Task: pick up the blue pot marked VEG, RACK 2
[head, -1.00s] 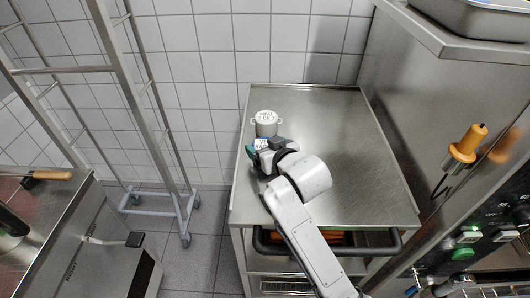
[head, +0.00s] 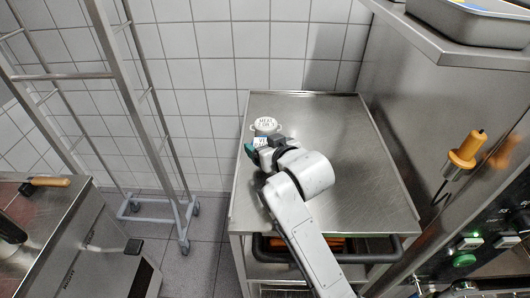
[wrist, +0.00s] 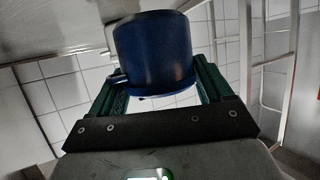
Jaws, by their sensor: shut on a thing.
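The blue pot (wrist: 153,50) sits between the two green fingers of my gripper (wrist: 158,88) in the wrist view, and the fingers are shut on it. In the head view my gripper (head: 257,150) is over the left back part of the steel table. There only the pot's pale label (head: 261,141) shows clearly, with part of a "V" on it. The rest of the pot is hidden by my gripper and wrist. I cannot tell for sure how far the pot is above the table.
A white pot (head: 265,124) with a lid marked MEAT stands just behind my gripper on the steel table (head: 350,160). The table's right half is clear. A steel wall and oven controls stand on the right. A wheeled rack (head: 165,205) stands at the left.

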